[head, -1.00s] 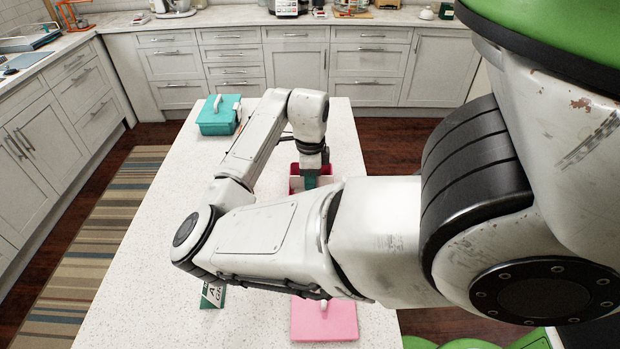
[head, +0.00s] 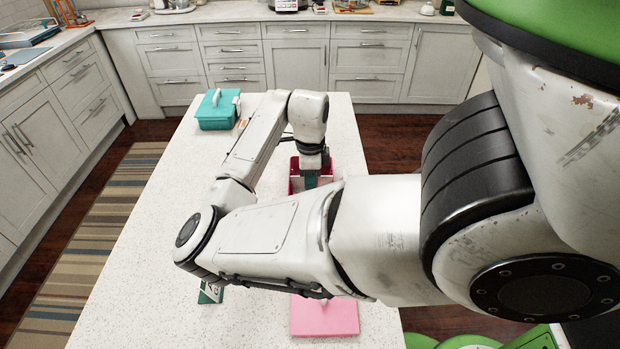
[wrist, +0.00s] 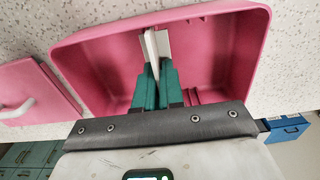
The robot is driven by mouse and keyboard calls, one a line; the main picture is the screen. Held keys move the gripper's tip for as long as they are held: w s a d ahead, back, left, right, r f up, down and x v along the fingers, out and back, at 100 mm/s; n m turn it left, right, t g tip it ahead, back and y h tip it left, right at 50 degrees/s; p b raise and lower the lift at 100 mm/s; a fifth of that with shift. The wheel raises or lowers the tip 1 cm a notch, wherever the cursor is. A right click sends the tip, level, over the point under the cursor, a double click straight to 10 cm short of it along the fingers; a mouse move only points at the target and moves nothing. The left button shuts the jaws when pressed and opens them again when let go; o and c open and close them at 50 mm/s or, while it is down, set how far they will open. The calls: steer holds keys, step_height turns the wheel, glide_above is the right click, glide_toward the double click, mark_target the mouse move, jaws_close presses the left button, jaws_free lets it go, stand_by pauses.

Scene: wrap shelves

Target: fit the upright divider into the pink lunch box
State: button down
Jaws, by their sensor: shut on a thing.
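The pink lunch box (wrist: 215,55) is open on the worktop and fills much of the wrist view. In the head view its rim (head: 293,182) shows beside my wrist, partly hidden by my arm. My gripper (wrist: 155,75) has green fingers and is shut on the white upright divider (wrist: 163,43). The divider stands out between the fingertips, within the box's outline. I cannot tell whether its lower edge touches the floor or sits in a slot. In the head view my gripper (head: 312,180) is over the box and the divider is hidden.
A pink lid (head: 325,318) with a handle lies on the near worktop. A teal box (head: 216,112) stands at the far left. A green printed item (head: 210,294) lies partly under my arm. The worktop's left side (head: 140,230) is clear.

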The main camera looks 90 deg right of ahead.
steer(key=shift+f+b, duration=0.45)
steer(key=shift+f, duration=0.35)
steer(key=c, duration=1.2)
jaws_free()
steer(key=shift+o, duration=0.2)
steer(key=shift+r, duration=0.15)
step_height(320, 180, up, 10)
steer(key=shift+r+b, duration=0.25)
steer(key=shift+b, duration=0.35)
steer(key=shift+s, duration=0.1)
